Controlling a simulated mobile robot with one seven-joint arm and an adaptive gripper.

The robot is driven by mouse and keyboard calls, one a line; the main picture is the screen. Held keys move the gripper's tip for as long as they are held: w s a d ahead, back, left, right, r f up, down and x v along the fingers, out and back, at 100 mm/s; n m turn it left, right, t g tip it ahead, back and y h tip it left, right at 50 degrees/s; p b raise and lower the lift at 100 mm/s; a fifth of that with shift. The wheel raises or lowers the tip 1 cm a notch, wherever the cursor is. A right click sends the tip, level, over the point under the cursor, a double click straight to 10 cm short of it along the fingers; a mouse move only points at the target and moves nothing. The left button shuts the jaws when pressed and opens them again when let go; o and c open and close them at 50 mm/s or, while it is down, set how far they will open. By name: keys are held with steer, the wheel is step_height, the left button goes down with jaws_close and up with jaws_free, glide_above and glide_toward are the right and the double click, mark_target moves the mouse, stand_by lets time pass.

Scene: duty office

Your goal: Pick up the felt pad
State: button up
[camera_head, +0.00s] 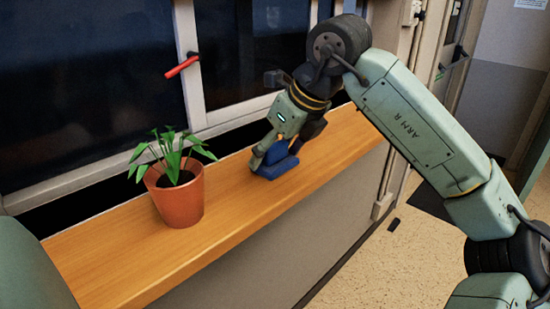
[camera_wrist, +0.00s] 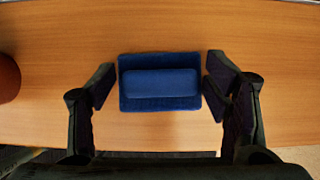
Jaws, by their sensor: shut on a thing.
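The felt pad (camera_head: 277,169) is blue, with a raised narrower block on top of a flat base. It is on the wooden window sill, to the right of the plant pot. In the wrist view the pad (camera_wrist: 160,104) lies level in the middle, between the two dark fingers. My gripper (camera_head: 275,153) points down over the pad and is shut on it, one finger at each short end; the wrist view also shows the gripper (camera_wrist: 160,86). I cannot tell whether the pad's underside touches the sill.
A terracotta pot with a green plant (camera_head: 178,198) stands on the sill (camera_head: 120,262) to the left. The window, with a red handle (camera_head: 182,66), runs behind the sill. The sill between pot and pad is clear. Speckled floor lies on the right.

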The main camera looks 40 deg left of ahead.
mark_target(275, 145)
steer(key=shift+r, duration=0.5)
step_height(275, 145, up, 2)
steer(key=shift+r+b, duration=0.1)
steer(key=shift+b, duration=0.4)
steer(key=s+d+r+b, duration=0.1)
steer(key=s+d+b, duration=0.1)
steer(key=s, duration=0.5)
steer(key=s+d+b, duration=0.2)
steer(key=s+d, duration=0.3)
steer(key=s, duration=0.2)
steer(key=shift+d+r, duration=0.3)
steer(key=shift+r, duration=0.1)
steer(key=shift+s, duration=0.1)
steer(key=o, duration=0.6)
steer(key=c, duration=0.5)
